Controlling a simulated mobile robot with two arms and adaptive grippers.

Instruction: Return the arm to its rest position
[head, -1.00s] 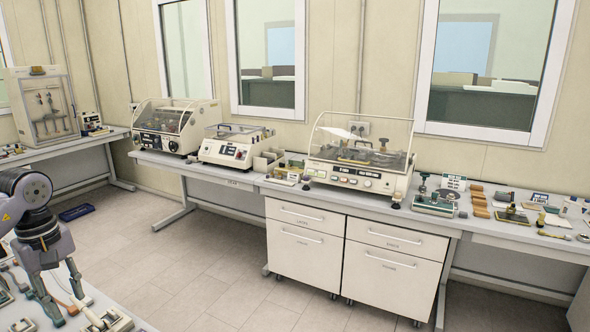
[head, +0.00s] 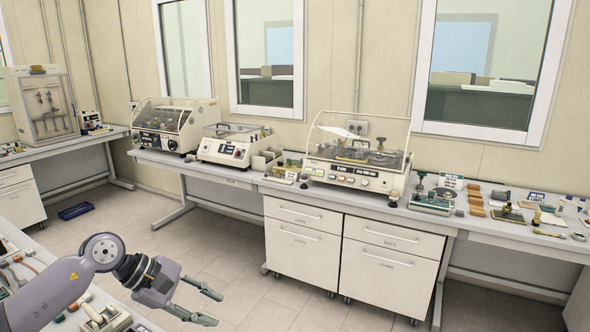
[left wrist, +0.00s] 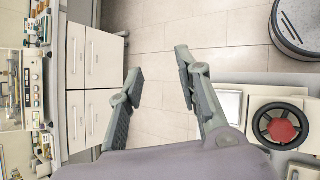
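My left gripper (head: 208,306) is at the lower left of the head view, reaching to the right past the edge of the near bench. Its two fingers are spread apart with nothing between them. In the left wrist view the open fingers (left wrist: 160,82) frame bare tiled floor. My left arm comes in from the left above the near bench (head: 20,238). My right gripper is in neither view.
The near bench holds a white device (head: 104,318). A long bench with white drawers (head: 383,262) and testing machines (head: 355,165) runs along the far wall. A blue tray (head: 76,211) lies on the floor. The floor between the benches is otherwise clear.

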